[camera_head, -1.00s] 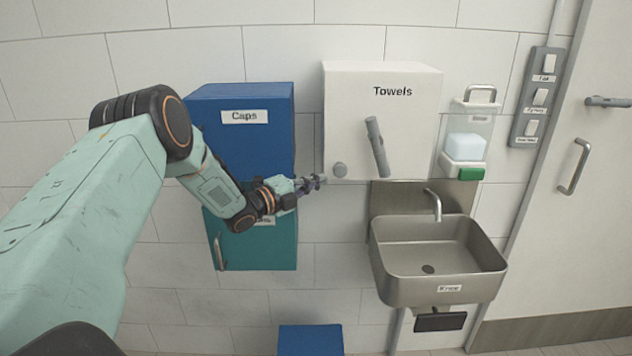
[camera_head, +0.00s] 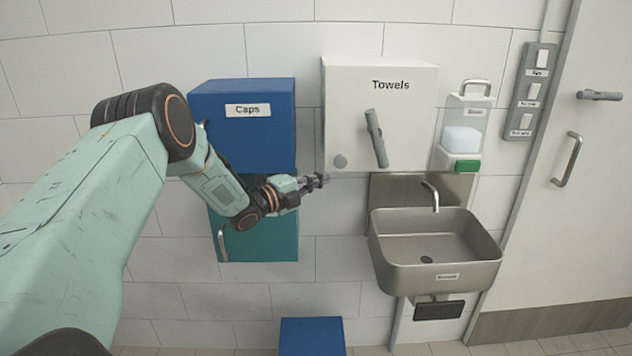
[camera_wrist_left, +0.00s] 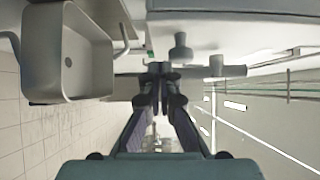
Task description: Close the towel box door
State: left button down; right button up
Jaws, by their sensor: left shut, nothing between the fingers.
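The white towel box (camera_head: 400,120), labelled "Towels", hangs on the wall. Its front looks flat, with no gap seen around the door. My left gripper (camera_head: 322,181) is shut and empty, just below and left of the box's lower left corner, apart from the handle. In the left wrist view the shut fingertips (camera_wrist_left: 160,70) lie near grey fittings (camera_wrist_left: 181,48) on a pale surface. My right gripper is not seen.
A blue "Caps" box (camera_head: 240,140) and a teal box (camera_head: 270,240) are behind my left arm. A soap dispenser (camera_head: 461,140) hangs right of the towel box, with a steel sink (camera_head: 440,262) below. A door (camera_head: 590,190) is at the right.

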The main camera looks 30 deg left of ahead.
pick_arm(q)
jog(key=s+a+f+n+y+b, duration=0.25)
jog(key=a+n, duration=0.25)
jog(key=a, duration=0.6)
jog(key=s+d+f+n+g+y+b, duration=0.1)
jog(key=s+d+f+n+g, duration=0.1)
jog(key=s+d+f+n, duration=0.5)
jog(key=s+d+f+n+g+b, duration=0.1)
jog(key=s+d+f+n+g, duration=0.15)
jog(key=d+f, duration=0.45)
jog(key=s+d+f+n+g+y+b, duration=0.15)
jog(key=s+d+f+n, duration=0.3)
jog(key=f, duration=0.65)
jog(key=s+d+f+n+g+b, duration=0.1)
jog(key=s+d+f+g+b, duration=0.2)
jog(key=s, duration=0.8)
jog(key=s+d+f+n+g+b, duration=0.1)
jog(key=s+d+f+g+b, duration=0.2)
jog(key=s+f, duration=0.4)
jog(key=s+d+f+n+g+b, duration=0.1)
jog(key=s+d+f+g+b, duration=0.2)
jog(key=s, duration=1.4)
notch_tip(320, 180, down, 2)
jog(key=shift+s+d+g+y, duration=0.2)
jog(key=shift+d+g+y, duration=0.2)
jog(key=shift+d+g, duration=0.5)
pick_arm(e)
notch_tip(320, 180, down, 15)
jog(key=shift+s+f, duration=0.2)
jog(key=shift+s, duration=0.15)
